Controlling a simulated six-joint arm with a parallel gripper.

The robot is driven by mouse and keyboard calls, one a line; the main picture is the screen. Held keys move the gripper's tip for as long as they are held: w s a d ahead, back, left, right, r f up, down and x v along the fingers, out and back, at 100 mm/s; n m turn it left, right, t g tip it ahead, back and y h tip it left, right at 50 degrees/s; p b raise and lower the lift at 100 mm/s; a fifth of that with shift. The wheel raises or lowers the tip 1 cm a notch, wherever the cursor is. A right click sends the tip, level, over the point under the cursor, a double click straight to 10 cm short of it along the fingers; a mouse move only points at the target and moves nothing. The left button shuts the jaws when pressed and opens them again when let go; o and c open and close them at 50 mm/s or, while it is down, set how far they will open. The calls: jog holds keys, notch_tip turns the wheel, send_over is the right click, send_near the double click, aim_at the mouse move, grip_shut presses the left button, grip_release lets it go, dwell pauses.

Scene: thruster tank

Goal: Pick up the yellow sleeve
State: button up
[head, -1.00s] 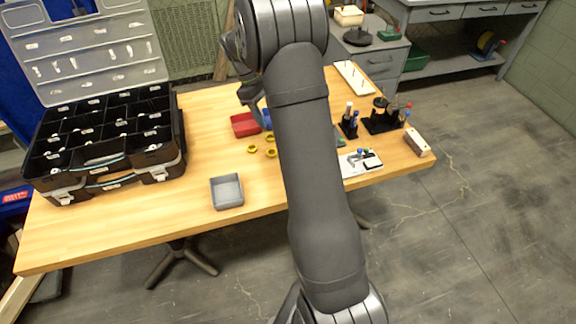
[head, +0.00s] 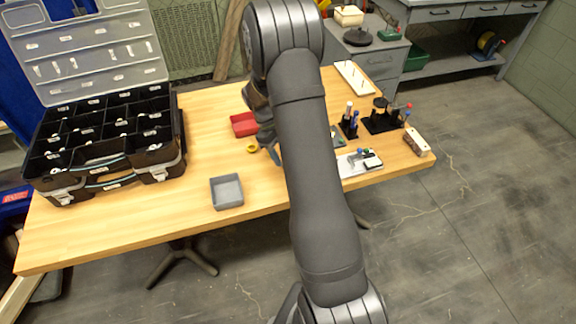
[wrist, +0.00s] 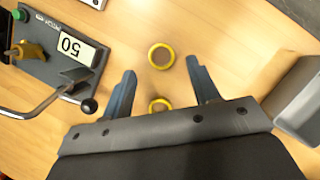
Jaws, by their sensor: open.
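Two yellow ring-shaped pieces, which look like sleeves seen end-on, show in the wrist view. One yellow sleeve (wrist: 161,56) lies on the wood just beyond the fingertips. The other yellow sleeve (wrist: 160,104) lies between the fingers, nearer the palm, partly hidden by the gripper body. My gripper (wrist: 160,74) is open and empty, with its blue-grey fingers to either side. In the head view one yellow sleeve (head: 252,149) shows just left of my gripper (head: 274,152); my arm hides the table behind it.
A grey bin (head: 227,192) is near the front edge, a red bin (head: 244,124) behind the sleeves, and a black organizer case (head: 105,145) at left. In the wrist view, a fixture (wrist: 60,50) marked 50 has a lever with a black knob (wrist: 89,105) close left of the fingers.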

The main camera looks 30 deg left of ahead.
jog(key=shift+x, duration=1.6)
jog(key=shift+s, duration=0.1)
jog(key=shift+c, duration=0.4)
jog(key=c, duration=0.9)
jog(key=shift+c, duration=0.3)
jog(key=shift+r, duration=0.45)
jog(key=r, duration=0.3)
jog(key=shift+d+r, duration=0.25)
jog(key=shift+r, duration=0.15)
jog(key=d+r, duration=0.6)
jog(key=d, duration=0.5)
jog(key=shift+w+r, duration=0.15)
jog(key=shift+w, duration=0.35)
